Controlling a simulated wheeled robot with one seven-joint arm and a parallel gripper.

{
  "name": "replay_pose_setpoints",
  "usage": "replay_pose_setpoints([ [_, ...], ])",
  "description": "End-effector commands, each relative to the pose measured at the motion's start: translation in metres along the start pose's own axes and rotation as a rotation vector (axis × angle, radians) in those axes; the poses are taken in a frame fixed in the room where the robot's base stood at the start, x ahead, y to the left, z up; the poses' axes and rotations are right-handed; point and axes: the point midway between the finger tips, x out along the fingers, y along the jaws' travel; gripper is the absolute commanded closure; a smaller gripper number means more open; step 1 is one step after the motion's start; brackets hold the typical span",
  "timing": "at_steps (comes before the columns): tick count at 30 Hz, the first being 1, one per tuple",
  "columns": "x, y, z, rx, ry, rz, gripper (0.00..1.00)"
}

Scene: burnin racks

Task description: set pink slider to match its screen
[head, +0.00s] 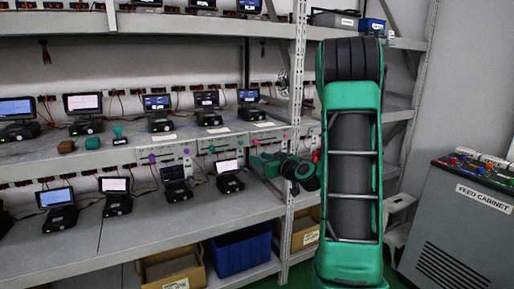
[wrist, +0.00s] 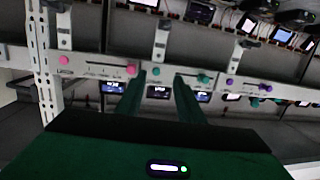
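The panel with pink knobs (wrist: 97,66) is on the shelf edge at the left of the wrist view. One pink knob (wrist: 64,60) is near its left end and another pink knob (wrist: 131,69) near its right end. I cannot tell which is the slider. My gripper (wrist: 160,82) is open and empty, its two green fingers apart in front of the shelf edge, by the teal knobs. In the head view my gripper (head: 268,162) is at the right end of the panel row. Small lit screens (wrist: 112,87) show by the panels; their readings are too small to read.
The teal-knob panel (head: 216,144) and purple-knob panel (head: 160,155) are to the left in the head view. Devices with screens (head: 230,179) stand on the shelves. A rack upright (head: 295,90) is close to my arm. The feed cabinet (head: 460,220) stands at right.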

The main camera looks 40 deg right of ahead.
Motion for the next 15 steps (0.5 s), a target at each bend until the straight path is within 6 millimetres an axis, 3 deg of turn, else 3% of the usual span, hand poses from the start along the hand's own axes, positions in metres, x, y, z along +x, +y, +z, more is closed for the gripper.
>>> replay_pose_setpoints([
  [3, 0.001, 0.033, -0.004, 0.018, 0.08, 0.076, 0.66],
  [6, 0.001, 0.047, -0.008, 0.025, 0.117, 0.111, 0.66],
  [11, 0.008, 0.051, -0.011, 0.024, 0.131, 0.122, 0.66],
  [15, 0.028, 0.052, -0.014, 0.022, 0.131, 0.12, 0.66],
])
